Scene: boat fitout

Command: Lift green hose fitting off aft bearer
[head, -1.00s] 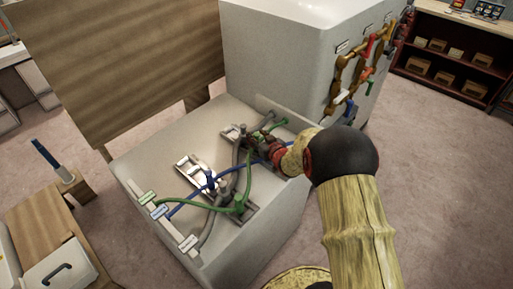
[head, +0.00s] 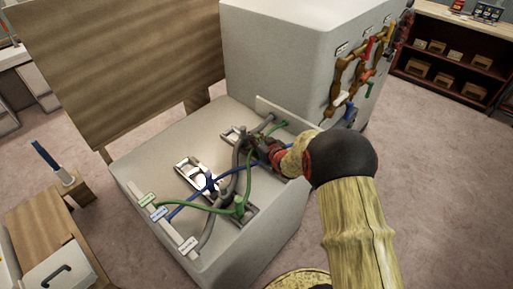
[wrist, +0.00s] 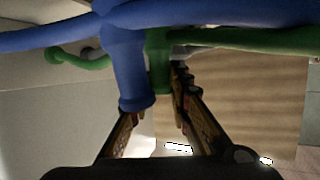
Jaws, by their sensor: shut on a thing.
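The green hose (head: 200,208) runs over the pale deck block, bends up and passes my gripper (head: 262,147) at the far bearer. In the wrist view a green hose fitting (wrist: 158,76) hangs down between the fingers of my gripper (wrist: 163,105), which is shut on it. A blue fitting (wrist: 124,62) stands in front of it, beside the left finger, and hides that fingertip. In the head view my wrist covers much of the grip. I cannot tell whether the green fitting touches the bearer.
A blue hose (head: 190,197) and a grey hose (head: 212,228) cross close to the green one. Metal brackets (head: 190,172) sit on the block. A tall white cabinet (head: 270,60) and a wooden panel (head: 125,75) stand behind.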

